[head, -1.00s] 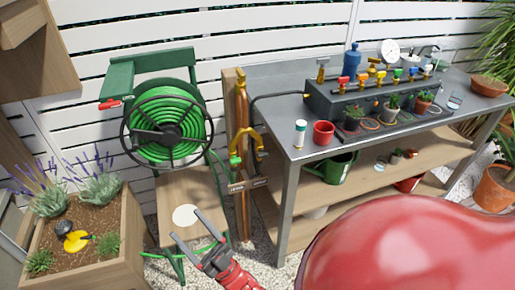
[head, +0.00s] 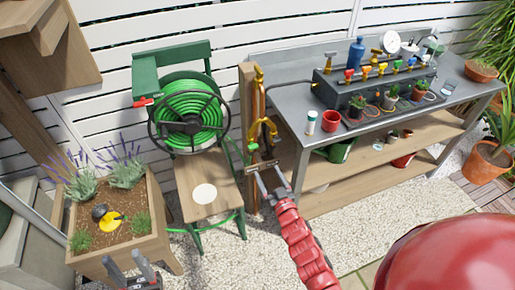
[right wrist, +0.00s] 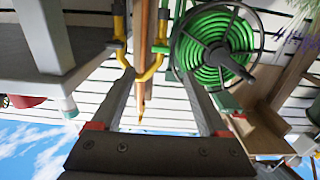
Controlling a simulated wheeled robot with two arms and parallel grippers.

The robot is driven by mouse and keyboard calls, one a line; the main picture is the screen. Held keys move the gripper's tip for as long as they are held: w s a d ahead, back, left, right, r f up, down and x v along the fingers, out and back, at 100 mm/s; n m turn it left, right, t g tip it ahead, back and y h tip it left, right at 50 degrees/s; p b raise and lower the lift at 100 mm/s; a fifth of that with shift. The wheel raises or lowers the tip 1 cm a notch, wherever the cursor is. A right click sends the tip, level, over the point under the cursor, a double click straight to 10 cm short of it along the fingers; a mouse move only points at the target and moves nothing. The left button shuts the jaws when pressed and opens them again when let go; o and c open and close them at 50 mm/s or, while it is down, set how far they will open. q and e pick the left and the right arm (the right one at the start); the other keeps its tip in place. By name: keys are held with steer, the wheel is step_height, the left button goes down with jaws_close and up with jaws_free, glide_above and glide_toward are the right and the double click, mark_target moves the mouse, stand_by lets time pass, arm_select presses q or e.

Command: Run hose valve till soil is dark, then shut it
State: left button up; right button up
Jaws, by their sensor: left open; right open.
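A wooden post carries a yellow curved fitting (head: 272,129) with a small green part (head: 252,146) on its left; which part is the hose valve I cannot tell for sure. My right gripper (head: 266,171) is open just below and in front of this fitting. In the right wrist view the yellow fitting (right wrist: 149,72) shows between and beyond the open fingers (right wrist: 158,82), with no clear contact. The planter soil (head: 118,236) looks medium brown, with a yellow item (head: 110,221) and a dark stone on it. My left gripper (head: 126,261) is open and empty at the bottom left, near the planter.
A grey workbench (head: 290,112) to the right holds a row of coloured taps (head: 380,68), pots and bottles. Gravel floor in front is clear.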

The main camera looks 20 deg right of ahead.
mark_target(254, 148)
steer(key=w, duration=0.8)
steer(key=w+p, duration=0.1)
steer(key=w, duration=0.3)
steer(key=shift+w+a, duration=0.35)
jaws_close()
